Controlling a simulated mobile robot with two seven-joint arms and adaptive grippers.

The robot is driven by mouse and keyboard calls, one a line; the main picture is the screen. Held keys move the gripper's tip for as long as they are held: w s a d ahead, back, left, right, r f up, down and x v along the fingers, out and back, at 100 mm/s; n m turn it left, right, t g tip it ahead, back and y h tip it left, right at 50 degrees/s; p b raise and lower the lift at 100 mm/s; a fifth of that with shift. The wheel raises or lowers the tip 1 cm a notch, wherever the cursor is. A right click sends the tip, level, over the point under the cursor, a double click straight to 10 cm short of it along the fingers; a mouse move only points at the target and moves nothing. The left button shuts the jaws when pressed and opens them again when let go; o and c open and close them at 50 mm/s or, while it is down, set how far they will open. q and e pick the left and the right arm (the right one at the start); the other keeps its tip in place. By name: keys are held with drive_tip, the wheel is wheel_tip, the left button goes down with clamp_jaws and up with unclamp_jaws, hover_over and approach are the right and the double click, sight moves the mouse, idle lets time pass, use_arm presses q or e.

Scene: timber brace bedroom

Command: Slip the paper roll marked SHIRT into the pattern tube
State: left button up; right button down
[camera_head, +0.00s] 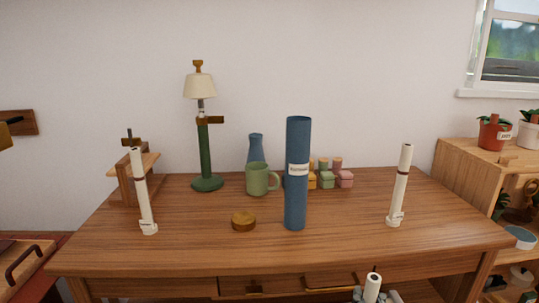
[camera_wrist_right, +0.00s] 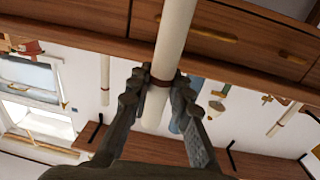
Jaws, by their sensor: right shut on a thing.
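The pattern tube (camera_head: 296,202) is a tall blue cylinder with a white label, upright on the desk; it also shows behind my gripper in the right wrist view (camera_wrist_right: 184,112). My right gripper (camera_wrist_right: 155,85) is shut around a white paper roll (camera_wrist_right: 176,32) with a brown band. In the head view this roll (camera_head: 373,284) shows at the bottom edge, in front of the desk and apart from the tube. Two similar rolls stand on the desk, a left roll (camera_head: 141,190) and a right roll (camera_head: 400,188). I cannot read SHIRT on any roll. My left gripper is not clearly seen.
The desk (camera_head: 200,250) carries a green lamp (camera_head: 205,155), a green mug (camera_head: 257,180), a blue vase (camera_head: 255,147), a round brass-coloured piece (camera_head: 243,222) and small coloured boxes (camera_head: 345,179). A wooden shelf (camera_head: 460,170) with pots stands at right.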

drive_tip(key=shift+r, duration=0.5)
use_arm(q)
drive_tip(key=shift+f+p, duration=0.35)
drive_tip(key=shift+f, duration=1)
use_arm(e)
drive_tip(key=shift+d+r, duration=0.1)
drive_tip(key=shift+r, duration=0.05)
